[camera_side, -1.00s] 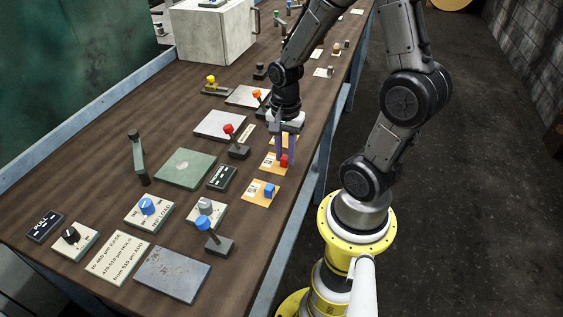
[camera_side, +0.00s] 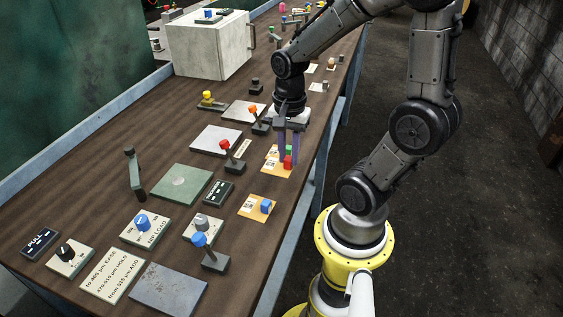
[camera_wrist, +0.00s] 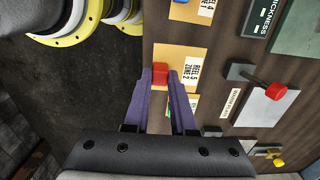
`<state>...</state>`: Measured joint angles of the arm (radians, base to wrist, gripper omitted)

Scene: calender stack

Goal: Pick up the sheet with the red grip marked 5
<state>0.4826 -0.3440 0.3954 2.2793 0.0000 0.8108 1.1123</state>
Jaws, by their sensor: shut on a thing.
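The sheet with the red grip is tan with a white label and shows in the side view (camera_side: 271,165). In the wrist view the same sheet (camera_wrist: 180,54) has a label that seems to read REEL 5 ZONE 2. Its red grip (camera_wrist: 160,70) is a small block between my purple fingertips. My gripper (camera_side: 288,159) points down and is shut on this red grip. The sheet appears a little above the table; its exact height is hard to tell. A green grip (camera_side: 289,150) shows just behind, its sheet partly hidden by my fingers and the red-grip sheet.
A tan sheet with a blue grip (camera_side: 266,206) lies nearer the camera. A red-knobbed lever (camera_side: 224,145) and an orange-knobbed lever (camera_side: 252,110) stand to the left. A grey cabinet (camera_side: 205,50) stands farther back. The table's edge is close on the right.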

